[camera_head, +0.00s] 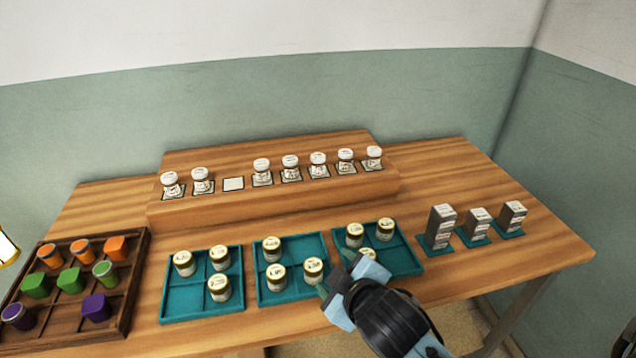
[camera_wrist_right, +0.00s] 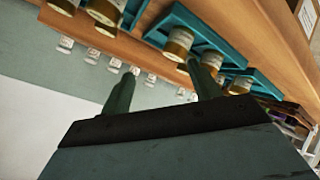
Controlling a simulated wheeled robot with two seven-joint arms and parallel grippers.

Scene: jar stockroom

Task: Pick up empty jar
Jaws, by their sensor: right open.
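Several small jars with white lids stand in a row on a raised wooden step, among them one at the left end (camera_head: 171,184) and one at the right end (camera_head: 373,158). One white label square (camera_head: 233,184) in that row has no jar. Gold-lidded jars with amber sides stand in three teal trays, including one (camera_head: 313,269) in the middle tray (camera_head: 290,240). I cannot tell which jar is empty. My right gripper (camera_head: 337,277) is open above the gap between the middle and right trays, beside that jar. Its two fingers show in the right wrist view (camera_wrist_right: 162,88) with nothing between them.
A dark wooden sorting tray (camera_head: 137,258) with orange, green and purple pieces lies at the left. Three grey boxes, such as the tall one (camera_head: 440,226), stand on teal bases at the right. Bare table lies behind the boxes and at the front.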

